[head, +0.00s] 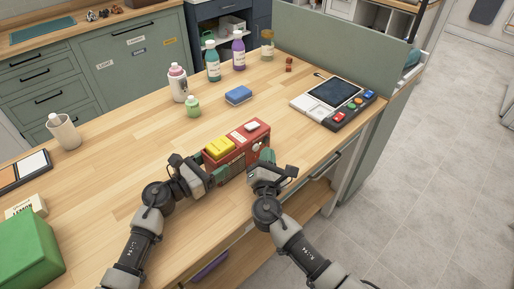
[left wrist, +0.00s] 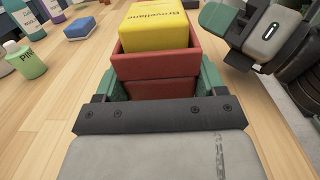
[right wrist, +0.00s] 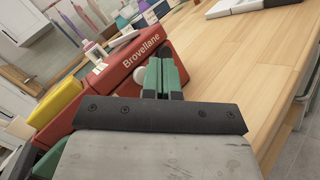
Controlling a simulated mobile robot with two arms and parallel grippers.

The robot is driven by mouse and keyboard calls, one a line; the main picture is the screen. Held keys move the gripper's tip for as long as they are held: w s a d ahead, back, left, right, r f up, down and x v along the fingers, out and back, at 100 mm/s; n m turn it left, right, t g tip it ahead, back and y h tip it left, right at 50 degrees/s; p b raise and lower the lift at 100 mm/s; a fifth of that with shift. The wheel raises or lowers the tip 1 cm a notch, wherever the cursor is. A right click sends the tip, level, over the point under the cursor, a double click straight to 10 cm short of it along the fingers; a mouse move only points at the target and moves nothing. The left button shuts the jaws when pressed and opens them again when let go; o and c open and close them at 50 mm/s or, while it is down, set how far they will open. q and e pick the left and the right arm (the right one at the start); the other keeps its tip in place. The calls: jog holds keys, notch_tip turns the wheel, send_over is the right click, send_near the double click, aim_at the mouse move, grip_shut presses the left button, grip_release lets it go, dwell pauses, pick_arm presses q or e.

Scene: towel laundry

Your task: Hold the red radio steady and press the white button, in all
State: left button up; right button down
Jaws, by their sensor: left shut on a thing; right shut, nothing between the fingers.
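The red radio (head: 237,158) stands near the table's front edge, with a yellow block (head: 220,147) at its left end. My left gripper (left wrist: 160,92) is shut on the radio's left end, a teal finger on each side. My right gripper (right wrist: 165,72) is shut and empty at the radio's front, near its right end. A round white button (right wrist: 140,74) shows on the radio's front, just left of the right fingertips in the right wrist view; I cannot tell whether they touch. A small white piece (head: 252,126) is on the radio's top. The right gripper hides part of the front.
A blue sponge (head: 238,95) and a green bottle (head: 193,106) stand behind the radio. Several bottles stand farther back. A console with coloured buttons (head: 336,101) is at the right. A green box (head: 28,248) is at the left. The wood between is clear.

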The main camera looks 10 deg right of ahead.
dwell(0.4)
jog(key=shift+w+a, duration=0.3)
jog(key=shift+w+a, duration=0.2)
jog(key=shift+w, duration=0.1)
dwell(0.8)
jog(key=shift+s+d, duration=0.5)
jog(key=shift+s, duration=0.1)
jog(key=shift+s+d, duration=0.8)
jog(key=shift+s, duration=0.2)
jog(key=shift+s+d, duration=0.75)
jog(key=shift+s, duration=0.25)
pick_arm(q)
jog(key=o, duration=1.3)
